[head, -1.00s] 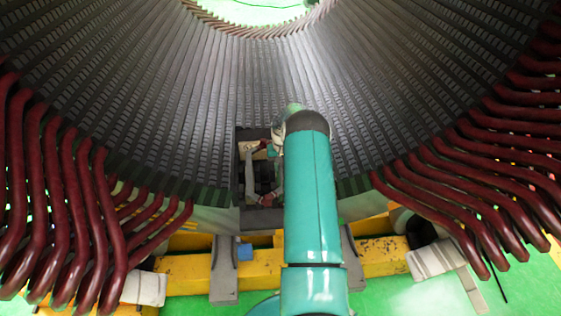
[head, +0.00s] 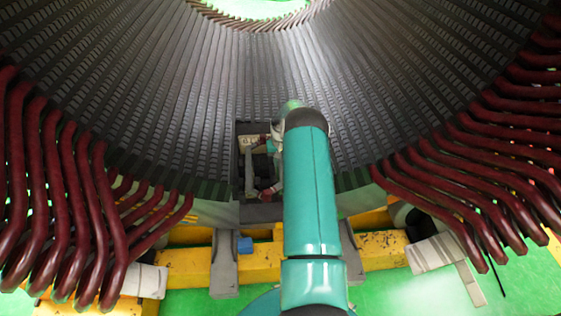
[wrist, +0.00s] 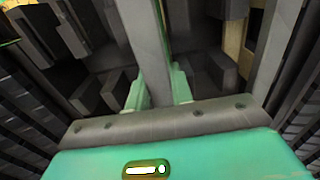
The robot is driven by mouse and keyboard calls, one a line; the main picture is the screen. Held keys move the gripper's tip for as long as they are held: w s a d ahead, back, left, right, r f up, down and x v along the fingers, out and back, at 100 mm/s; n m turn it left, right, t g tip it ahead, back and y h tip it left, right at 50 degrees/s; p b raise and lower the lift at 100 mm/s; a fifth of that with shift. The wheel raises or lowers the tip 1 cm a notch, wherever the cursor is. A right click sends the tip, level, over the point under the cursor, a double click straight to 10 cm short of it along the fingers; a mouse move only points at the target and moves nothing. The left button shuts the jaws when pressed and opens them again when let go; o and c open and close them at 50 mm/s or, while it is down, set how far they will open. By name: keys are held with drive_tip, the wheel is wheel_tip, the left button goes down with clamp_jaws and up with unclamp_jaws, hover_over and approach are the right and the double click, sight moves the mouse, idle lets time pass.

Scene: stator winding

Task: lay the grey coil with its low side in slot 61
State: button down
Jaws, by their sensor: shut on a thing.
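In the wrist view, my gripper (wrist: 160,88) has its two teal fingers closed on a long grey bar, the grey coil (wrist: 148,45). The bar runs away from the jaws toward the top of the picture. In the head view my teal arm hides the jaws and most of what they hold. The stator (head: 150,110) is a large curved wall of dark slots. Slot 61 bears no mark that I can read, and I cannot tell how the coil's low side lies to it.
Dark red coils (head: 58,190) stick out at the left, and more red coils (head: 490,185) at the right. A dark open frame (head: 262,212) with small parts sits left of my arm. A yellow beam (head: 190,265) runs below, over green floor.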

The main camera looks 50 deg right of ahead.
drive_tip(key=shift+f, duration=0.9)
drive_tip(key=shift+f, duration=0.35)
drive_tip(key=shift+f, duration=0.3)
drive_tip(key=shift+f, duration=0.35)
drive_tip(key=shift+f, duration=0.95)
